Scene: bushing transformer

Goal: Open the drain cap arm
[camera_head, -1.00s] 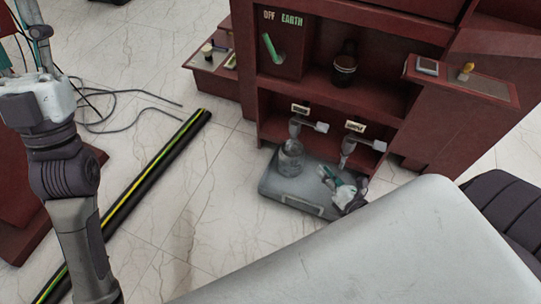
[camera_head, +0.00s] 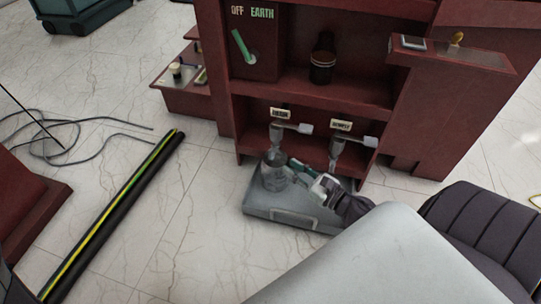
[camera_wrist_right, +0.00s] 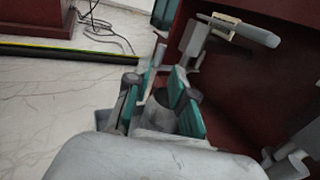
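The left valve (camera_head: 277,132), under a label that seems to read DRAIN (camera_head: 280,114), has a pale flat arm (camera_head: 305,128) sticking out sideways to the right. In the right wrist view a valve arm (camera_wrist_right: 245,29) shows above the fingers. A similar right valve (camera_head: 337,147) has its own arm (camera_head: 363,140). A grey jar (camera_head: 273,172) stands below the left valve. My right gripper (camera_head: 294,168) is beside the jar, low between the valves. Its teal fingers (camera_wrist_right: 165,92) are apart; grey shapes show between them, and I cannot tell whether the jar is there. My left gripper is out of view.
The jar stands on a grey tray (camera_head: 262,208) on the floor. The red cabinet (camera_head: 215,85) has an OFF/EARTH switch (camera_head: 242,46) and a dark bottle (camera_head: 322,62). A black-yellow bar (camera_head: 115,213) and cables (camera_head: 75,143) lie left on open floor.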

